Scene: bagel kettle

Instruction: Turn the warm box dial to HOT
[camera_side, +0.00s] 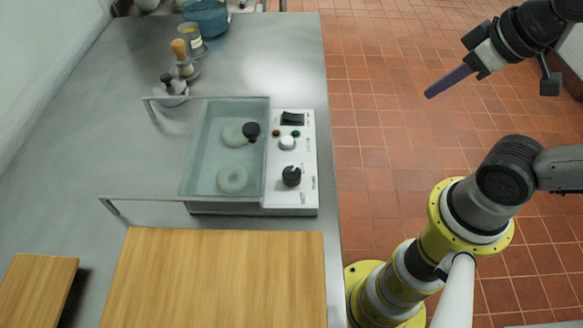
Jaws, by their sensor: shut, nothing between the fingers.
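A low box (189,207) with a translucent top and a white control panel (307,160) on its right side sits on the steel counter; it looks like the warm box. The panel has a black dial (291,176) near its front end, a white knob (287,143) behind that, and a black switch (292,119) at the back. The panel's lettering is too small to read, so I cannot tell which setting the dial points at. My gripper (431,93) is shut and empty, high over the tiled floor, to the right of the box and apart from it.
Two pale rings like bagels (233,179) show within the box, beside a black round knob (251,130). Metal rails (150,198) run at the box's front and back. A wooden board (220,280) lies in front. Jars and a blue pot (206,18) stand at the back left.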

